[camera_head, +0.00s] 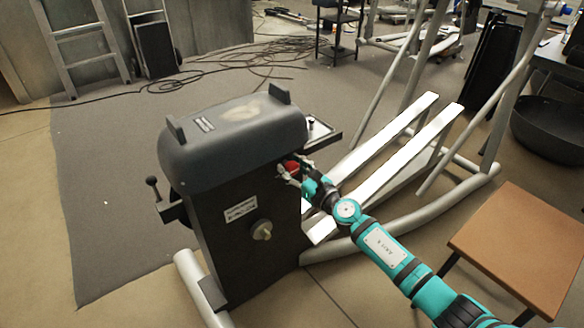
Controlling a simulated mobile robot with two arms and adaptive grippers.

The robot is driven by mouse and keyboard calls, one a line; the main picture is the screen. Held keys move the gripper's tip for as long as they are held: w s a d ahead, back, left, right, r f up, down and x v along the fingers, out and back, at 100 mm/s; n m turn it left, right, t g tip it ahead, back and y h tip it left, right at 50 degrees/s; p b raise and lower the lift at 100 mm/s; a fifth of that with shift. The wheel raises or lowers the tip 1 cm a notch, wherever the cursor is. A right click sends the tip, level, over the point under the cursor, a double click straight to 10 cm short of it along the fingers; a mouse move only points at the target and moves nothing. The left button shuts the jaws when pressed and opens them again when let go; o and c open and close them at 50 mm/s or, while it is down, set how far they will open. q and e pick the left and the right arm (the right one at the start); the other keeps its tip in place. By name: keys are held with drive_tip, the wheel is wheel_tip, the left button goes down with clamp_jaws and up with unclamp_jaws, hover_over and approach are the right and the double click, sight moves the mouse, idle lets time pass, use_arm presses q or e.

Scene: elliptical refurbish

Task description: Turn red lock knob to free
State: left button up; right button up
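The red lock knob (291,167) is on the right side of the dark machine housing (233,215), just below its rounded grey top. My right gripper (288,172) is at the knob, with its fingers on either side of it. The fingers look parted around the knob, but whether they press on it is too small to tell. The gripper and its fingers hide part of the knob. My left gripper is not in view.
The elliptical's two pale rails (385,150) and grey tube frame (400,222) lie to the right of the housing. A brown-topped stool (520,245) stands at the lower right. A black tub (550,128) is behind it. Cables cross the floor at the back.

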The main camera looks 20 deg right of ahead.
drive_tip(key=c, duration=0.6)
drive_tip(key=shift+m, duration=0.4)
drive_tip(key=m, duration=0.2)
drive_tip(key=shift+d+m+p, duration=0.1)
drive_tip(key=shift+m+p, duration=0.2)
drive_tip(key=shift+m, duration=0.1)
drive_tip(key=m, duration=0.3)
drive_tip(key=shift+m+p, duration=0.3)
drive_tip(key=shift+p, duration=0.05)
drive_tip(key=shift+m, duration=0.5)
drive_tip(key=m+p, duration=0.3)
drive_tip(key=m, duration=0.5)
drive_tip(key=shift+d+f, duration=0.1)
drive_tip(key=shift+f, duration=0.05)
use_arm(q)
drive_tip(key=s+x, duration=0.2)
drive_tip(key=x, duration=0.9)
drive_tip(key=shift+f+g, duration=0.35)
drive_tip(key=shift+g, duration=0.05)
use_arm(e)
drive_tip(key=shift+f+m, duration=0.1)
drive_tip(key=shift+m, duration=0.9)
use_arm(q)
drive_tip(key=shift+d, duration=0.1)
